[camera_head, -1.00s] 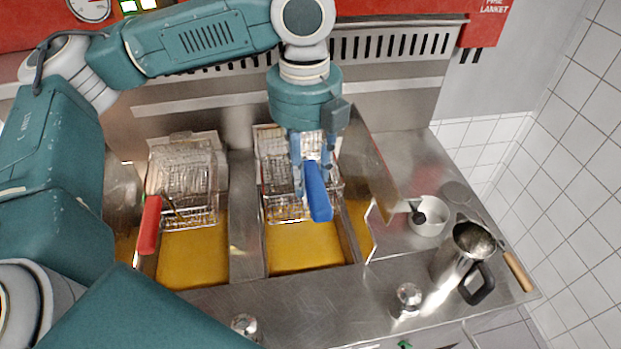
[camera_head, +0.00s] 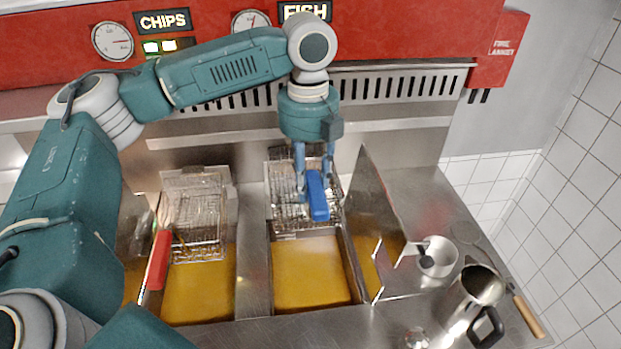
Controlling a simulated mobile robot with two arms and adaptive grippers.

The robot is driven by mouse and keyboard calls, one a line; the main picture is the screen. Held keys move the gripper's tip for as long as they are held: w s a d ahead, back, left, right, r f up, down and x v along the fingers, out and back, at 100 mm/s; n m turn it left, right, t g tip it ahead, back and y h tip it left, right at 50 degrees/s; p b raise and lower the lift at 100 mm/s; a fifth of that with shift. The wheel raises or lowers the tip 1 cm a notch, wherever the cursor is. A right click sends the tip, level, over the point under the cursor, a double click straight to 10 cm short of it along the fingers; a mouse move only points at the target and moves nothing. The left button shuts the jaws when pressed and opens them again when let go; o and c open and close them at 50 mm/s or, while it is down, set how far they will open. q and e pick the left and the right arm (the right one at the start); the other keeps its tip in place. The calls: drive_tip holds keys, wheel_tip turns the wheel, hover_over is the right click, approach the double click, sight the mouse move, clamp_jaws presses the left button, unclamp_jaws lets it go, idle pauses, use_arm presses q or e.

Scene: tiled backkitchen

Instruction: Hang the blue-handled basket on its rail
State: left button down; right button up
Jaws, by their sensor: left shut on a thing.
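The blue-handled basket (camera_head: 290,213) is a wire basket at the back of the right fryer vat, in front of the steel back wall. Its blue handle (camera_head: 317,197) points toward me. My left gripper (camera_head: 314,172) comes down from above and is shut on this handle near its far end. A pale horizontal rail (camera_head: 200,138) crosses the back wall behind the baskets. My arm and gripper hide part of it, and I cannot tell whether the basket touches it. My right gripper is out of view.
A red-handled basket (camera_head: 198,220) stands at the back of the left vat. Yellow oil (camera_head: 310,272) fills the right vat. An upright steel panel (camera_head: 373,215) stands close right of the blue-handled basket.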

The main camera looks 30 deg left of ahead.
use_arm(q)
drive_tip(key=shift+w, duration=0.2)
drive_tip(key=shift+f, duration=0.15)
drive_tip(key=shift+s+f+b, duration=0.1)
drive_tip(key=shift+f+b, duration=0.2)
drive_tip(key=shift+f, duration=1.1)
drive_tip(key=shift+f, duration=0.15)
drive_tip(key=shift+f+p, duration=0.35)
drive_tip(key=shift+f, duration=1.2)
